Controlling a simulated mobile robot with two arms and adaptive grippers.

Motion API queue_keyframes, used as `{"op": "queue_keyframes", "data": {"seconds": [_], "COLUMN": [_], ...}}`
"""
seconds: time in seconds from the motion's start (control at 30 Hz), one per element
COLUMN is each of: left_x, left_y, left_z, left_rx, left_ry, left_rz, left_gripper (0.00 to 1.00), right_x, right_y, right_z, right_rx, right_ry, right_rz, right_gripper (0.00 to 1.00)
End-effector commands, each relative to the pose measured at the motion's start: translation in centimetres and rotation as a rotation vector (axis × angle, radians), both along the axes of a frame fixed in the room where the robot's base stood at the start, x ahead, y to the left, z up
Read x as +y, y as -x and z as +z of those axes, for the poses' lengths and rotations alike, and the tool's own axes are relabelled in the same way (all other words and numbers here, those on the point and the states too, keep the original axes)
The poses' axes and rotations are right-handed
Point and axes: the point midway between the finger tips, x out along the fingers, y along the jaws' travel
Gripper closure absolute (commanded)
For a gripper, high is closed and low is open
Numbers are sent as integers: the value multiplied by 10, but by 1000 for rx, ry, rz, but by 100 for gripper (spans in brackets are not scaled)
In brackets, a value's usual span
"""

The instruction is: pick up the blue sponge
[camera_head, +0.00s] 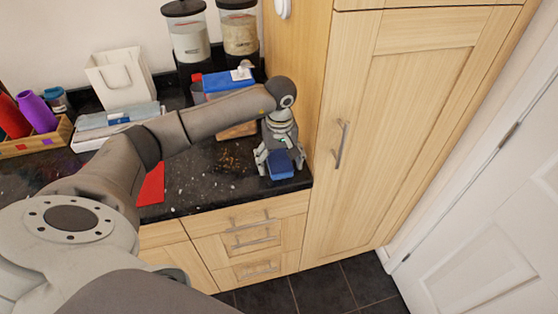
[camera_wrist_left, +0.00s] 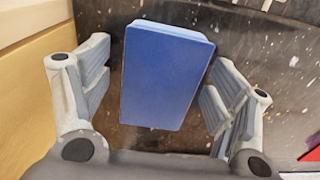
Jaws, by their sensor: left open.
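The blue sponge (camera_head: 281,165) lies near the front right edge of the black granite counter, close to the tall cabinet. My left gripper (camera_head: 278,160) is right above it, pointing down. In the left wrist view the sponge (camera_wrist_left: 166,75) is a blue block between the two open fingers of my left gripper (camera_wrist_left: 155,95). A gap shows on each side of it, so the fingers look apart from the sponge. My right gripper is not in view.
The tall wooden cabinet (camera_head: 400,130) stands close to the right of my gripper. A red item (camera_head: 151,185) lies on the counter under my arm. Crumbs (camera_head: 232,158) lie on the counter left of the gripper.

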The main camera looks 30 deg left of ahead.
Motion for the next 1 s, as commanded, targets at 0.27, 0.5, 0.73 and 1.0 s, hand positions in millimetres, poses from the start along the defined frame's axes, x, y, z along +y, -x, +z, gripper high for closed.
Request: {"op": "queue_keyframes", "data": {"seconds": [0.27, 0.5, 0.73, 1.0], "left_x": [0, 0, 0, 1], "left_y": [0, 0, 0, -1], "left_z": [0, 0, 2, 21], "left_rx": [0, -1, -1, -6], "left_ry": [0, -1, -1, -2], "left_rz": [0, 0, 0, 1], "left_gripper": [45, 61, 62, 62], "right_x": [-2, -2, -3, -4], "right_y": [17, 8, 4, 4], "right_z": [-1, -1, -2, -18], "right_rx": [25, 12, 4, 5], "right_ry": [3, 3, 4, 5], "right_rz": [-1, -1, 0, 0], "right_gripper": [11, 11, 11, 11]}}
